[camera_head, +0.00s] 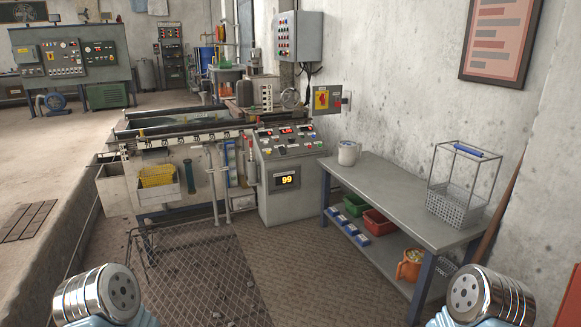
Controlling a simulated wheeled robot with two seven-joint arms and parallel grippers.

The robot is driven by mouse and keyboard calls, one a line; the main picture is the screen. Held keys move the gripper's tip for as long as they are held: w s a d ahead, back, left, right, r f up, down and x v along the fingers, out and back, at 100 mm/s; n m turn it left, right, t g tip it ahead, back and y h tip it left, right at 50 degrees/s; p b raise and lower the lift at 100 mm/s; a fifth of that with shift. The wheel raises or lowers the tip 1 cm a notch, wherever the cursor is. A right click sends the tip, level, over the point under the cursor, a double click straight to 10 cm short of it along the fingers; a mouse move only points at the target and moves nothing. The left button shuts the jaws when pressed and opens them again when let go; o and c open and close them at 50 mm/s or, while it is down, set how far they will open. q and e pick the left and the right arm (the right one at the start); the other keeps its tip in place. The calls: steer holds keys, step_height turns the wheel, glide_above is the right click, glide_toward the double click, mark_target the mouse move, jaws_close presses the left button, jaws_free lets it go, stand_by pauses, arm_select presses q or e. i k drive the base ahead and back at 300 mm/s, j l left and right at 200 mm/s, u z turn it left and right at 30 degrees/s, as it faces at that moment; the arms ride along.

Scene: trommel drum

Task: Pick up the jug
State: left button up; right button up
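A white jug (348,153) stands upright at the far end of the grey bench (395,188), near the control panel. An orange jug-like vessel (410,265) with a handle stands on the bench's lower shelf, toward the near end. Its top appears filled with something pale, too small to tell. Silver round links of my two arms show at the bottom left and bottom right corners. No gripper fingers show, so I cannot see either gripper.
A wire basket (452,208) stands on the bench's near end. Green (356,205) and red (378,223) bins and small blue boxes sit on the lower shelf. A machine with a control console (288,175) stands left of the bench. A mesh-topped frame (185,265) stands front left.

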mark_target(347, 149)
steer(key=i+j+u, duration=0.3)
steer(key=i, duration=0.45)
steer(key=i+u, duration=0.25)
steer(key=i, duration=0.5)
steer(key=z, duration=1.3)
steer(key=i+u, duration=0.15)
steer(key=i, duration=0.55)
